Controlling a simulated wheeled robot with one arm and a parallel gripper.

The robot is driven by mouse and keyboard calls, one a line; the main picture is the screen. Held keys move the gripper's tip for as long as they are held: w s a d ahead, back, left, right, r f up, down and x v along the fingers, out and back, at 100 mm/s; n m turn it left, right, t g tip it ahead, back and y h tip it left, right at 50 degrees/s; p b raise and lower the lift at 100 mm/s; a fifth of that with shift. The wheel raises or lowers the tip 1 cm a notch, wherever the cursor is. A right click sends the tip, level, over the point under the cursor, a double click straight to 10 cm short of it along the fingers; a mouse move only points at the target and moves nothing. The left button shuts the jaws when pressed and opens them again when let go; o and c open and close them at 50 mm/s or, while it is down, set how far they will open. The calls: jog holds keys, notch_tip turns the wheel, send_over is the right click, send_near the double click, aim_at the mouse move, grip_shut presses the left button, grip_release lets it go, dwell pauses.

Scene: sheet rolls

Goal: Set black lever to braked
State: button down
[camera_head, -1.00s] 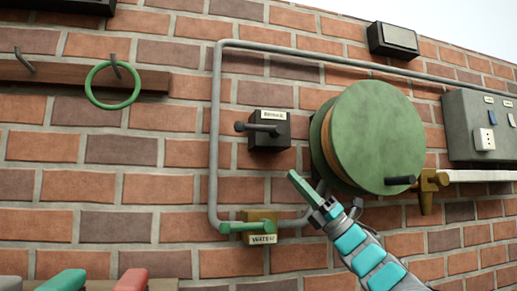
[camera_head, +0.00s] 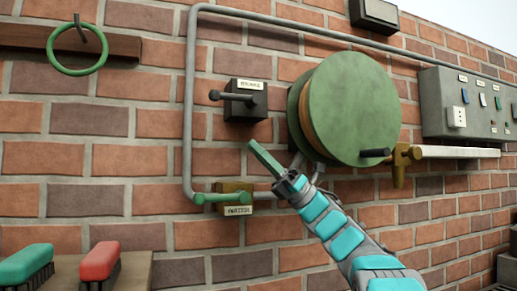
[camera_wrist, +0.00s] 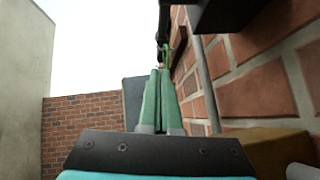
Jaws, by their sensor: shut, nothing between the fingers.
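The black lever (camera_head: 230,96) is a dark rod with a round knob at its left end. It lies roughly horizontal, pointing left across a black box (camera_head: 245,112) on the brick wall with a small white label, seemingly about the brake. My gripper (camera_head: 253,146) is shut and empty, its green fingers pointing up and left. In the head view its tips are just below the black box, apart from the lever. In the wrist view the shut fingers (camera_wrist: 158,75) point ahead along the wall. A dark block at the top right there may be the box.
A green hose reel (camera_head: 350,108) stands right of the box. A grey pipe (camera_head: 188,110) runs around the box's left. A grey switch panel (camera_head: 440,90) is farther right.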

aim_at(234, 99)
jog(key=a+r+p, duration=0.2)
jog(key=a+r, duration=0.3)
jog(key=r, duration=0.3)
jog(key=shift+w+r, duration=0.2)
jog(key=shift+r, duration=0.1)
jog(key=shift+a+r, duration=0.1)
